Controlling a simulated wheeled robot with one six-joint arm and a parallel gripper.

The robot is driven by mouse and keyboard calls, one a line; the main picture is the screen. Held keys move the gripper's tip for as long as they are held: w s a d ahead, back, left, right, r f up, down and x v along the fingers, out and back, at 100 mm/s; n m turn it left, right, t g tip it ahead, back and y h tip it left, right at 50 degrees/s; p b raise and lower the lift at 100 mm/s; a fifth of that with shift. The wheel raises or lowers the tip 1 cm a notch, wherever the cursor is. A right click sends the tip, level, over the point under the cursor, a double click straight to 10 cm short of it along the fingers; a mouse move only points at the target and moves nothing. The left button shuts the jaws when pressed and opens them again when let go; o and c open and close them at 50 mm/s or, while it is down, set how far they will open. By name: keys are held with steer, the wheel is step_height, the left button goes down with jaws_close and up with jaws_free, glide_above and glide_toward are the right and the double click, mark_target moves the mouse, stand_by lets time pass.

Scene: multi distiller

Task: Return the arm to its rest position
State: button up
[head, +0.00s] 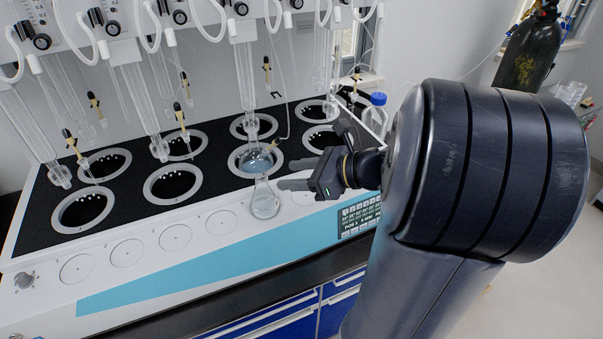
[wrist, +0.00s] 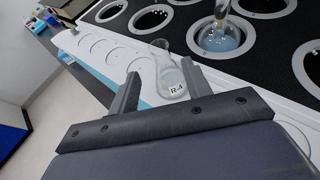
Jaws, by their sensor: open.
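My gripper (head: 292,173) is open, its fingers pointing left toward a clear conical flask (head: 265,204) on the distiller's white front ledge. In the wrist view my gripper (wrist: 158,88) shows two spread dark fingers, with the flask (wrist: 170,84), labelled "R-4", just beyond and between their tips. The flask stands upright and looks free of the fingers; whether one touches it I cannot tell. My large dark arm fills the right side of the head view.
The multi distiller (head: 215,221) has two rows of round wells. A round flask with bluish liquid (head: 256,160) sits in a front well behind the conical flask. Glass tubes and hoses hang above. A dark gas cylinder (head: 530,52) stands at the back right.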

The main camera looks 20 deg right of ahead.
mark_target(256, 178)
steer(key=shift+s+d+r, duration=0.25)
steer(key=shift+s+d, duration=0.15)
steer(key=shift+s, duration=0.05)
stand_by(0.3)
steer(key=x, duration=1.1)
steer(key=shift+w+a+f, duration=0.4)
steer(key=shift+f, duration=0.1)
steer(key=shift+r, duration=0.2)
